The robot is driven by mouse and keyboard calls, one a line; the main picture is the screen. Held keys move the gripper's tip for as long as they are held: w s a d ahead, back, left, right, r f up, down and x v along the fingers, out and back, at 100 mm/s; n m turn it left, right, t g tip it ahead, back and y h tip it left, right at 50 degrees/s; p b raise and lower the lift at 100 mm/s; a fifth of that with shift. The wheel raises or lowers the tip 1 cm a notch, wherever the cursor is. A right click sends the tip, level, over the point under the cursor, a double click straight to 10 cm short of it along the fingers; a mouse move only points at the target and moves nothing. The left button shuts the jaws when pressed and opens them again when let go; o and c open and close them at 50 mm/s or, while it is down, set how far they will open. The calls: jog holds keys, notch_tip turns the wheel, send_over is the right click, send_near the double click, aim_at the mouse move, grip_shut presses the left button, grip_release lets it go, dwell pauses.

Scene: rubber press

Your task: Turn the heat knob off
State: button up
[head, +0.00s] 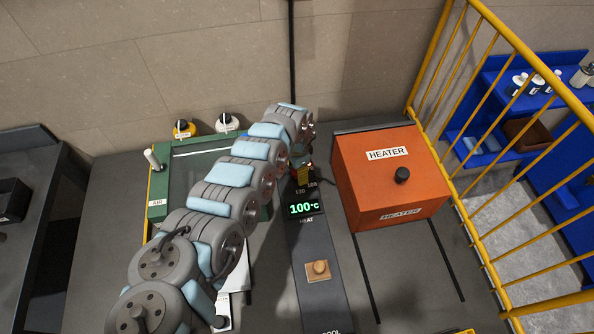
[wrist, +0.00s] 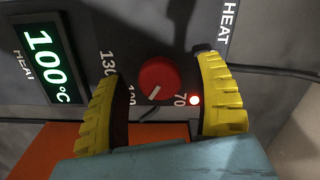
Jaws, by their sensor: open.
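The red round heat knob (wrist: 158,76) is in the wrist view, on the dark panel near the word HEAT. Its white mark points down and slightly left, toward a partly hidden number between 130 and 70. My gripper (wrist: 160,66) is open, with one yellow finger left of the knob and one right; a gap shows on each side. How far the fingertips are from the panel is unclear. The display (wrist: 44,64) reads 100°C, as it does in the head view (head: 304,209). In the head view my gripper (head: 303,176) is over the panel and hides the knob.
A small light (wrist: 195,100) glows beside the 70. The orange heater box (head: 385,185) stands right of the panel. A green machine (head: 165,180) is at the left, partly behind my arm. A tan knob (head: 318,270) sits nearer on the panel. A yellow railing (head: 490,240) bounds the right.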

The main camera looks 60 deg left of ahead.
jog(key=c, duration=1.2)
